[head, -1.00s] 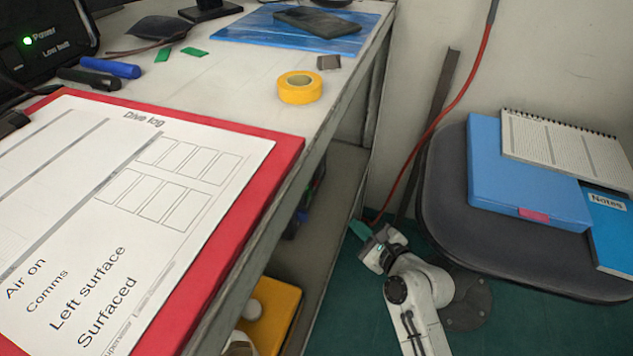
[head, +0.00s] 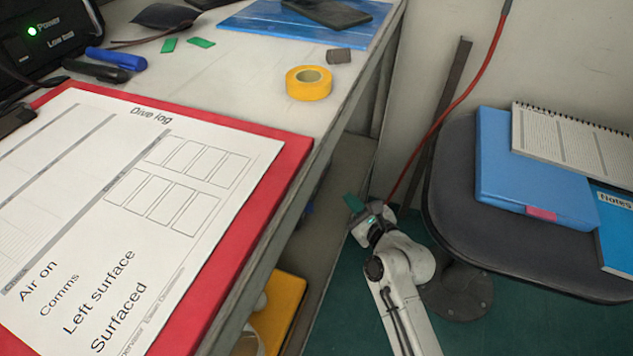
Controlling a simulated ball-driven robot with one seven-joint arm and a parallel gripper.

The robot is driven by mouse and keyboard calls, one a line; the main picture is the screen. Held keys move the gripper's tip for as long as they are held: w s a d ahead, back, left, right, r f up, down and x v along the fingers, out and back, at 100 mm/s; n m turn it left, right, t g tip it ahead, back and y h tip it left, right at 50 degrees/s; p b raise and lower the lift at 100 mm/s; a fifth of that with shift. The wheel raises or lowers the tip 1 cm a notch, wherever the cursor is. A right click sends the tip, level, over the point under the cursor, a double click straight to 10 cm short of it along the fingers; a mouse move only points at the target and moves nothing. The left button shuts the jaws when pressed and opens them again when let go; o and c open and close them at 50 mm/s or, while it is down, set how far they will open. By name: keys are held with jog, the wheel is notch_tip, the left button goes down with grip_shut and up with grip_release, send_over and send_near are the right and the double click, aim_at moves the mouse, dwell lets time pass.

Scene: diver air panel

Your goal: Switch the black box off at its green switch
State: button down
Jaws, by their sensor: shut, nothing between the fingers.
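The black box (head: 50,32) stands at the far left of the table, cut off by the picture's edge. A small green light (head: 32,31) glows next to the word "Power" on its face. The words "Low batt" show below it. I cannot make out a green switch in this view. My gripper (head: 353,203) is low, beside the table's right side and below the table top, far from the box. Its green-tipped fingers are shut and empty.
A red clipboard with a dive log (head: 262,190) covers the near table (head: 225,95). Yellow tape (head: 309,88), markers (head: 116,58) and a blue mat (head: 290,28) lie beyond. A dark chair (head: 450,215) holds a blue folder (head: 530,170) at right. A red hose (head: 445,115) hangs behind my gripper.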

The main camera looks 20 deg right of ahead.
jog(key=w+a+p, duration=0.1)
jog(key=w+a+r+p, duration=0.1)
jog(key=shift+a, duration=0.35)
jog(key=shift+w+a+f+p, duration=0.2)
jog(key=shift+w+a+p, duration=0.3)
jog(key=shift+a+p, duration=0.4)
jog(key=shift+d, duration=0.15)
jog(key=shift+w+a+r+p, duration=0.2)
jog(key=shift+p, duration=0.55)
dwell(0.6)
jog(key=shift+w+a+p, duration=0.2)
jog(key=shift+a+p, duration=0.15)
jog(key=shift+p, duration=0.25)
dwell(0.7)
jog(key=shift+f, duration=0.15)
jog(key=shift+s+d+b, duration=0.4)
jog(key=shift+d+b, duration=0.2)
jog(key=shift+b, duration=0.1)
jog(key=shift+f, duration=0.1)
